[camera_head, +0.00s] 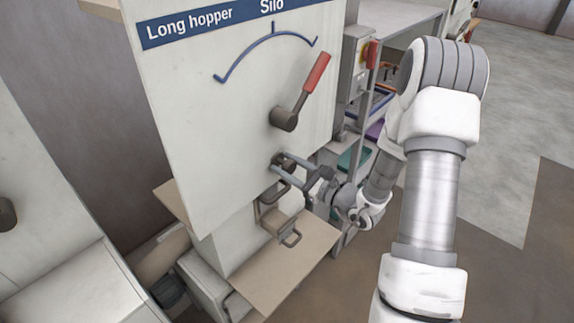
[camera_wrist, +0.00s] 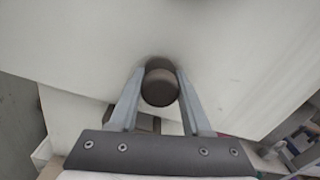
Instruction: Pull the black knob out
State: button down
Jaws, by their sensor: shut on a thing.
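The black knob (camera_wrist: 161,88) is a round, dark brown-black knob on the pale front panel (camera_head: 225,130). In the wrist view it sits between the two grey fingers of my gripper (camera_wrist: 160,92), which touch it on both sides. In the head view the knob (camera_head: 283,162) is low on the panel, below the red-handled lever, and partly hidden by the fingers. My gripper (camera_head: 287,168) reaches it from the right and is shut on it. A dark round base shows behind the knob's face in the wrist view.
A lever with a red handle (camera_head: 316,72) stands above the knob, under a blue arc scale (camera_head: 270,36). A metal bracket (camera_head: 270,205) and a wooden board with a handle (camera_head: 285,260) are below. A shelf rack (camera_head: 355,150) stands behind at the right.

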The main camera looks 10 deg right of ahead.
dwell(0.3)
jog(key=shift+b+v, duration=0.45)
jog(key=shift+v, duration=0.8)
jog(key=shift+f, duration=0.1)
jog(key=shift+c, duration=1.8)
grip_release()
jog(key=shift+s, duration=0.1)
jog(key=b+v, duration=0.1)
jog(key=v, duration=1.6)
jog(key=shift+s+d+b, duration=0.15)
jog(key=shift+b, duration=0.25)
